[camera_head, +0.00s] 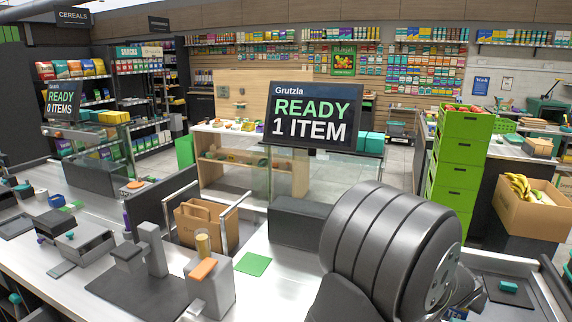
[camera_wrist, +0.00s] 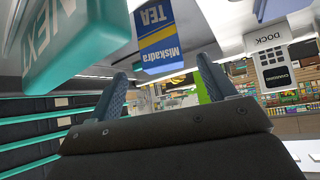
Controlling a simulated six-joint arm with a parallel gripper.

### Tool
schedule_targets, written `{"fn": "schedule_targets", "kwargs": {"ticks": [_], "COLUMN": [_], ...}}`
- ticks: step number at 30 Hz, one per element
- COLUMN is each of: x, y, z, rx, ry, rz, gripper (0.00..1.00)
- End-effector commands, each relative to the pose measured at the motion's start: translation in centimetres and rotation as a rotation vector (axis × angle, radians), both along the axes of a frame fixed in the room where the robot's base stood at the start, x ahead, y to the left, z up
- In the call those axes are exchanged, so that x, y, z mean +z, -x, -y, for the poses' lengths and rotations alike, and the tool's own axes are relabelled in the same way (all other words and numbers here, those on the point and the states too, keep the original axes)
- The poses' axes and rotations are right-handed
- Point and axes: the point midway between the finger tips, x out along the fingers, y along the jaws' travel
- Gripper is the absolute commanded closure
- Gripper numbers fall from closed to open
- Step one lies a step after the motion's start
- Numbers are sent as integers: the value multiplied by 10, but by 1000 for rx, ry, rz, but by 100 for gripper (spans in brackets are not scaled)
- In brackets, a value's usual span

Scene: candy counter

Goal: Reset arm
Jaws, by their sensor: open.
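My gripper (camera_wrist: 165,84) shows in the wrist view with its two blue-grey fingers apart and nothing between them. Beyond the fingertips, near the top middle, is a blue, white and yellow Miskadra tea box (camera_wrist: 162,38); its distance from the fingers is hard to tell. In the head view my grey arm fills the lower right over the counter (camera_head: 275,285), and the fingers are not visible there.
A teal NEXT bar (camera_wrist: 70,45) and a charging dock (camera_wrist: 272,58) show in the wrist view. A sign reading READY 1 ITEM (camera_head: 314,116), a paper bag (camera_head: 205,222), green crates (camera_head: 457,165) and a cardboard box with bananas (camera_head: 535,213) surround the counter.

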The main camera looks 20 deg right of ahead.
Motion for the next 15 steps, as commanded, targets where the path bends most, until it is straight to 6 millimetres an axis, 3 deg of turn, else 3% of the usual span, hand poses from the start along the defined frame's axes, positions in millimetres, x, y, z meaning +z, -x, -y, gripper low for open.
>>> {"fn": "schedule_targets", "kwargs": {"ticks": [15], "x": [-57], "y": [-23], "z": [53], "rx": [0], "ry": [2], "rz": [1], "gripper": [24]}}
